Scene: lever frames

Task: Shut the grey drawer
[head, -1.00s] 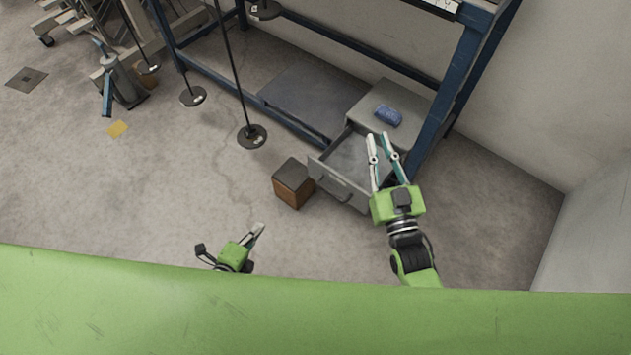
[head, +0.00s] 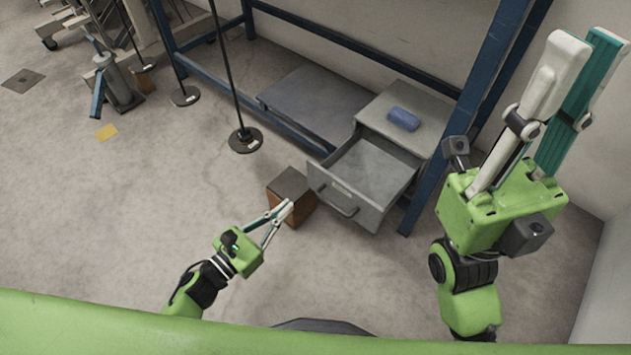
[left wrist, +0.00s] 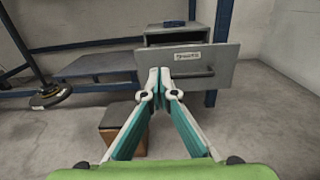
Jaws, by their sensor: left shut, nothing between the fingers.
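The grey drawer (head: 345,192) is pulled well out of its grey cabinet (head: 425,122). Its inside looks empty, and its front has a handle and a label. In the left wrist view, the drawer front (left wrist: 220,64) faces me beyond the fingertips, with the cabinet behind it. My left gripper (head: 286,208) is shut and empty, left of and in front of the drawer; in the head view its tips overlap the brown box. I see no contact with the drawer. My right gripper (head: 590,42) is raised close to the head camera at the right, its fingers apart and empty.
The brown box (head: 290,205) with a dark top stands on the floor just left of the drawer. A blue object (head: 404,118) lies on the cabinet. A blue rack post (head: 470,110) rises right of the cabinet. Floor in front of the drawer is clear.

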